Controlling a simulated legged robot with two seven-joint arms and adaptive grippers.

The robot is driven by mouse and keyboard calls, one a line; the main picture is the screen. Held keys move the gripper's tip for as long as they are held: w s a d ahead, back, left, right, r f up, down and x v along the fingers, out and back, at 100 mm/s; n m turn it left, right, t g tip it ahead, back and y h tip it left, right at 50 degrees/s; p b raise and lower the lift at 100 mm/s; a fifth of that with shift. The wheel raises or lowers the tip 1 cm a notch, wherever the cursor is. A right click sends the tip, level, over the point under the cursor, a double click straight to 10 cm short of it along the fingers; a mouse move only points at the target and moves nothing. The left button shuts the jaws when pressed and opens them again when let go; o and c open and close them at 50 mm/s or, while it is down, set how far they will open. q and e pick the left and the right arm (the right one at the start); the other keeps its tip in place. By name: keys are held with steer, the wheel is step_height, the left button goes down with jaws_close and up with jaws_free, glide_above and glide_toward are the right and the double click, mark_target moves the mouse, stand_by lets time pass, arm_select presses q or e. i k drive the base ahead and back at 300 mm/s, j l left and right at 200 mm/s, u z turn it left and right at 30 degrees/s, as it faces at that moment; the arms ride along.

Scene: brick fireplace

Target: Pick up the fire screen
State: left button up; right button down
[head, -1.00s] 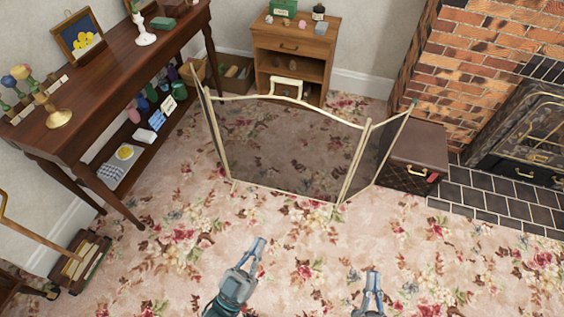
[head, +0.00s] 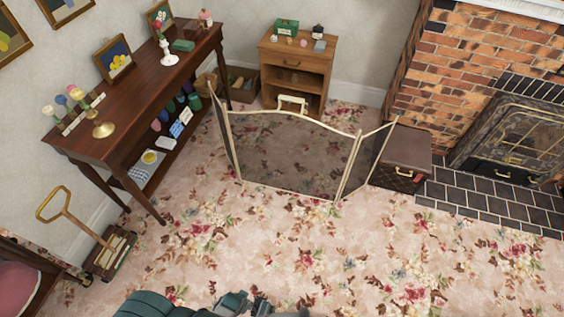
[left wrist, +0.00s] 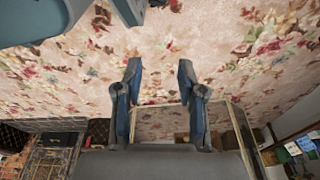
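The fire screen (head: 290,152) stands upright on the floral carpet in the head view. It has dark mesh panels in a pale brass frame, a handle at the top centre and side panels angled. Part of its frame also shows in the left wrist view (left wrist: 243,140), beyond the fingers. My left gripper (left wrist: 159,72) is open and empty, its two fingers apart, with carpet visible between them. The screen is apart from it. In the head view only part of my arm shows at the bottom edge. My right gripper cannot be made out in either view.
A dark wooden side table (head: 140,95) with ornaments stands left of the screen. A small wooden cabinet (head: 297,78) is behind it. A brown case (head: 402,160) and the brick fireplace (head: 465,65) are at right. The carpet in front is clear.

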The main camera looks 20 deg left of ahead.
mark_target(287, 152)
steer(key=i+l+u, duration=0.15)
steer(key=u, duration=0.3)
steer(key=i+l+u, duration=0.2)
steer(key=u, duration=0.25)
